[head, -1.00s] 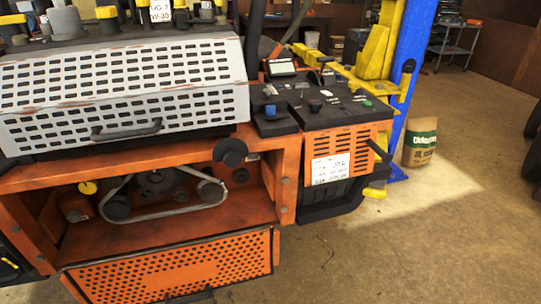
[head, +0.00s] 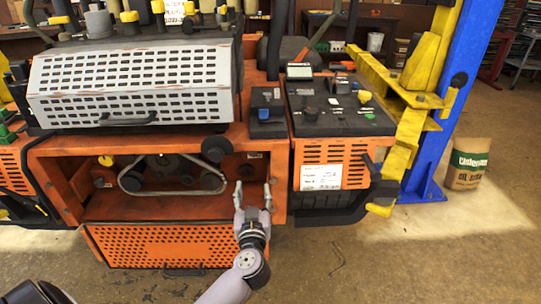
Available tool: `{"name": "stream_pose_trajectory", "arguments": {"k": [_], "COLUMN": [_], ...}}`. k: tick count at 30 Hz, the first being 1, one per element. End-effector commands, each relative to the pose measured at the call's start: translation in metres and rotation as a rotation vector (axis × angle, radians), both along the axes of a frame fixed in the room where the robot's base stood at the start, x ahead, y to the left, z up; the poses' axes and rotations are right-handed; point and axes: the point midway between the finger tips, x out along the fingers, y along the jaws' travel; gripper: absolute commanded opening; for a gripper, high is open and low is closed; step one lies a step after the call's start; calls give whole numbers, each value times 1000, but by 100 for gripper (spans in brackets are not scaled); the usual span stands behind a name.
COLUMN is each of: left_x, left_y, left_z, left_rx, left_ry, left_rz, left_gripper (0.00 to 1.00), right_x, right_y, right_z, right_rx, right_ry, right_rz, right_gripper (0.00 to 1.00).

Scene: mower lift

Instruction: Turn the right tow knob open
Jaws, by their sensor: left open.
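The orange mower has an open bay (head: 150,205) with a belt and dark pulleys. A small dark round knob (head: 245,171) sits on the bay's back wall at the right; I cannot tell surely that it is the right tow knob. A yellow round knob (head: 105,160) sits at the bay's left. My left gripper (head: 253,188) is open and empty, its fingers pointing up in front of the bay's right end, just below the dark knob. It looks apart from the knob, though depth is hard to judge. My right gripper is not in view.
A larger black round cap (head: 215,149) protrudes above the bay's right part. The orange right frame post (head: 280,185) stands close beside my gripper. A perforated orange panel (head: 165,246) hangs below the bay. A blue lift post (head: 455,90) and paper sack (head: 467,163) stand at right. The front-right floor is clear.

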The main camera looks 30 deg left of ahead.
Motion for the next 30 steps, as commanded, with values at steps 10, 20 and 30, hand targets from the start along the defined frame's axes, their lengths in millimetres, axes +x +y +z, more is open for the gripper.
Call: {"name": "stream_pose_trajectory", "arguments": {"k": [10, 20, 30], "left_x": [53, 113, 144], "left_y": [32, 69, 88], "left_z": [0, -1, -1], "left_rx": [2, 2, 1], "left_ry": [-1, -1, 1], "left_rz": [1, 1, -1], "left_gripper": [50, 50, 50], "right_x": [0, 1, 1], "right_y": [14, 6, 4], "right_z": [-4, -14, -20], "right_rx": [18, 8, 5], "right_ry": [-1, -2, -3], "right_rz": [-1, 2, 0], "right_gripper": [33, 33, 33]}}
